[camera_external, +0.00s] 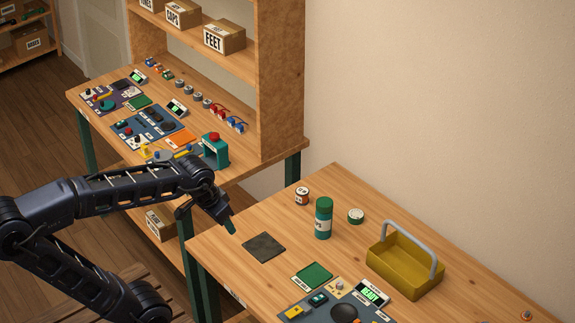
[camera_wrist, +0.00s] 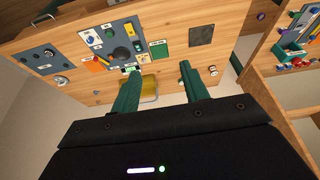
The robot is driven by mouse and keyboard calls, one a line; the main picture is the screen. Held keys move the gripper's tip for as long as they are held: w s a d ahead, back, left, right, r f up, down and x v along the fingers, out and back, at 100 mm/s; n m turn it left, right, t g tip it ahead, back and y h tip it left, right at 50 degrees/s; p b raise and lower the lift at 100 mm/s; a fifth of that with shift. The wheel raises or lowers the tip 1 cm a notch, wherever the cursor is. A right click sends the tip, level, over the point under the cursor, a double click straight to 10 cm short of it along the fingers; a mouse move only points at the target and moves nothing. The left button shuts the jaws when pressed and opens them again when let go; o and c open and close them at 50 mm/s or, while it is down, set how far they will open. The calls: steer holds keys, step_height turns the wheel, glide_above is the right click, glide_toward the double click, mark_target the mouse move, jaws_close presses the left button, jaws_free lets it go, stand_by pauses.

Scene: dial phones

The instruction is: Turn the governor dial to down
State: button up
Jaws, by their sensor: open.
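A blue-grey control panel (camera_external: 318,318) lies on the near table, cut off by the bottom edge of the external view. A large dark round knob (camera_external: 345,312) sits on it; this knob also shows in the wrist view (camera_wrist: 122,53). The panel labels are too small to read, so I cannot tell which control is the governor dial or where it points. My gripper (camera_external: 231,228) is above the near table's left edge, left of the black mat and well apart from the panel. In the wrist view its two green fingers (camera_wrist: 159,69) are spread with nothing between them.
On the near table are a black mat (camera_external: 264,247), a green card (camera_external: 313,275), a READY display (camera_external: 372,290), an upright green bottle (camera_external: 323,232), a small can (camera_external: 302,196) and a yellow tote (camera_external: 405,268). A second bench (camera_external: 85,101) with more panels stands behind.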

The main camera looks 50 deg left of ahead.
steer(key=w+d+f+g, duration=0.1)
steer(key=w+d+f, duration=0.1)
steer(key=w, duration=0.8)
steer(key=n+g, duration=0.2)
steer(key=g, duration=0.1)
glide_above(340, 283)
step_height(340, 283, down, 26)
step_height(340, 283, down, 10)
steer(key=shift+f, duration=0.1)
jaws_close()
